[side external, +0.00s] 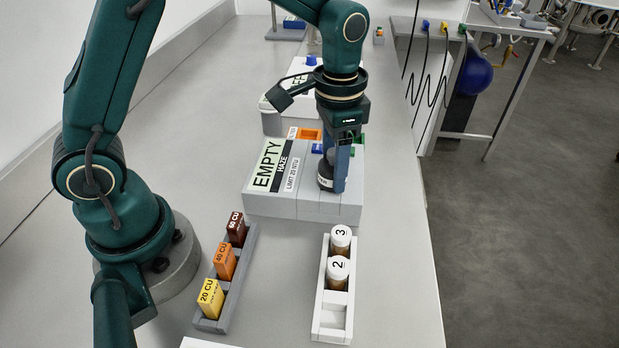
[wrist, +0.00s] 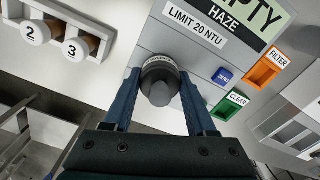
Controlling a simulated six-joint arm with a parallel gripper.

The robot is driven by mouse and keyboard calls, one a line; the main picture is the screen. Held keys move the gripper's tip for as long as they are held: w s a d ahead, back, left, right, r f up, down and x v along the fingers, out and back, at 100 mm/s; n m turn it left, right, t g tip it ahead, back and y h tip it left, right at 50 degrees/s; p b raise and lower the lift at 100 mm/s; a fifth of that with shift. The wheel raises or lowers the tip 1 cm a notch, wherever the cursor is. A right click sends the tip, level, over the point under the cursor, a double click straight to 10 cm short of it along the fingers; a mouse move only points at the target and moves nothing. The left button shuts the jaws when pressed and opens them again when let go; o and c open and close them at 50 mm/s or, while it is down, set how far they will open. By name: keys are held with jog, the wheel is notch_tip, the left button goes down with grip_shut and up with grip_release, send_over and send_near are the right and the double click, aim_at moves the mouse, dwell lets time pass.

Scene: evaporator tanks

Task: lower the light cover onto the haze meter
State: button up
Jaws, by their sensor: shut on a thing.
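The haze meter (side external: 275,205) is a grey box with a display reading EMPTY and the words HAZE and LIMIT 20 NTU. It also shows in the wrist view (wrist: 150,42). The light cover (side external: 325,173) is a dark round cap with a pale printed band. My gripper (side external: 340,186) points down over the right part of the meter. In the wrist view its blue fingers (wrist: 160,84) are shut on the light cover (wrist: 159,92), one on each side. The cover is at or just above the meter's top; I cannot tell whether they touch. Whatever lies under it is hidden.
In front stand a white rack (side external: 334,318) with vials 2 and 3, and a grey rack (side external: 237,290) of colour blocks. Another instrument (side external: 272,122) stands behind.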

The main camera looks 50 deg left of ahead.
jog(key=o, duration=1.4)
jog(key=shift+o, duration=0.2)
